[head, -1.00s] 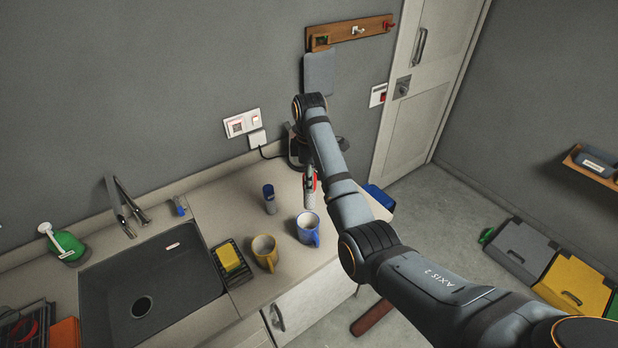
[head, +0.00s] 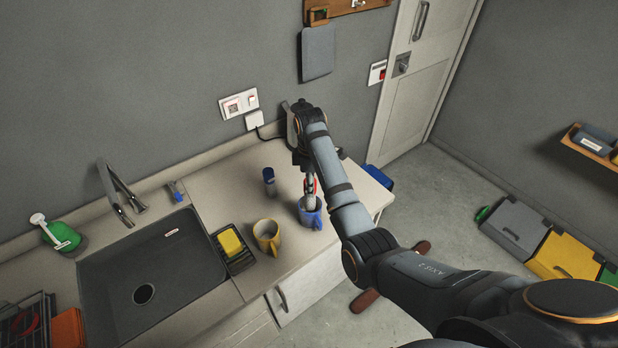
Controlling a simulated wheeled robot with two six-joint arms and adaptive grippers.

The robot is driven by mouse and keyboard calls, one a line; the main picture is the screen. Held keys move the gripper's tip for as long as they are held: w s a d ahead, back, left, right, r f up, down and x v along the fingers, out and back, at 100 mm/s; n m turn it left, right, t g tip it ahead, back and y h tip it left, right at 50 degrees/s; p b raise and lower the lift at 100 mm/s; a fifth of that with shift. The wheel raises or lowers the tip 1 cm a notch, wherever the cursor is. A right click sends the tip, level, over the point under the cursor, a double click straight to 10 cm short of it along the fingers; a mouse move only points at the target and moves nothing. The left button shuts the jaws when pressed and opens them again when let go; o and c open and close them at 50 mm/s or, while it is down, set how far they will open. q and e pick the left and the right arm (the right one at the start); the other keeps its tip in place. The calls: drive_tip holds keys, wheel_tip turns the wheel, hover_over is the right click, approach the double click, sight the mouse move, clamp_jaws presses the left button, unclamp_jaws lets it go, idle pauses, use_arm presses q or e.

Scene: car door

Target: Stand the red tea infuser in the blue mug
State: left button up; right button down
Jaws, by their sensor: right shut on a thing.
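The blue mug (head: 316,222) stands upright on the counter near its right end, handle toward the front right. My right gripper (head: 309,184) is directly above the mug, pointing down, and is shut on the red tea infuser (head: 310,187). The infuser's grey lower part (head: 308,203) reaches into the mug's mouth. Whether it touches the mug's bottom is hidden by the mug wall. My left gripper is not in view.
A yellow mug (head: 267,240) stands left of the blue mug. A dark blue cylinder (head: 269,181) stands behind. A yellow sponge (head: 230,242) lies in a black rack beside the sink (head: 150,265). The counter's right end (head: 385,199) is close by.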

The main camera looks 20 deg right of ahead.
drive_tip(key=shift+f, duration=1.7)
drive_tip(key=c, duration=0.8)
unclamp_jaws()
wheel_tip(320, 180, up, 8)
drive_tip(key=shift+f, duration=0.25)
drive_tip(key=shift+d, duration=0.1)
